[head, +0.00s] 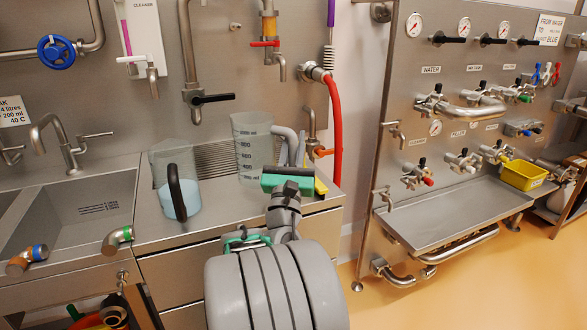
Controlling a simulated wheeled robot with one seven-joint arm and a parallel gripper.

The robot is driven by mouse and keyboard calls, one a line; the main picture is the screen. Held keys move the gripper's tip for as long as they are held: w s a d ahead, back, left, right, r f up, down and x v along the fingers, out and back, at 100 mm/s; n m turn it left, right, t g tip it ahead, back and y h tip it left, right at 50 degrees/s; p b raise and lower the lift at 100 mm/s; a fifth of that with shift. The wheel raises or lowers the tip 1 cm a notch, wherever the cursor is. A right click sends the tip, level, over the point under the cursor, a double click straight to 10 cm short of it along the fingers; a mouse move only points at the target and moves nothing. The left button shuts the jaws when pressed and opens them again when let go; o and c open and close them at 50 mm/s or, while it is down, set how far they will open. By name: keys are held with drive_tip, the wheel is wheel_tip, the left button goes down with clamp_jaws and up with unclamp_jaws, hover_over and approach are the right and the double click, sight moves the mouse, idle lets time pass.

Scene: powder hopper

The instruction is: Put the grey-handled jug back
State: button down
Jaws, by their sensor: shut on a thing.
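A tall clear jug with volume marks (250,143) stands upright over the ribbed drainer area of the steel counter. Its grey handle (288,143) is on its right side. My gripper (291,172) is at this handle, shut on it, seen from behind. Its green and yellow parts hide the lower handle and some of the jug's lower right, and the fingertips are hard to make out. I cannot tell whether the jug's base touches the counter. A second clear jug with a black handle (175,187) and pale blue liquid stands to the left.
A steel sink (90,205) with taps is at the left. A red hose (336,125) and a small tap hang just right of the jug. A pipe with a black lever (212,98) is above. A steel trough (455,215) and a yellow tub (523,175) are at the right.

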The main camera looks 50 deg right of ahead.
drive_tip(key=shift+w+d+f, duration=0.15)
drive_tip(key=shift+d+f, duration=0.15)
drive_tip(key=shift+f, duration=0.15)
drive_tip(key=f+b, duration=0.3)
drive_tip(key=shift+w+d+f, duration=0.15)
drive_tip(key=shift+d+f, duration=0.05)
drive_tip(key=shift+d, duration=0.1)
drive_tip(key=shift+a, duration=0.1)
drive_tip(key=shift+f, duration=0.25)
drive_tip(key=c, duration=1.3)
unclamp_jaws()
drive_tip(key=shift+r, duration=0.2)
drive_tip(key=b+v, duration=0.5)
drive_tip(key=v, duration=0.7)
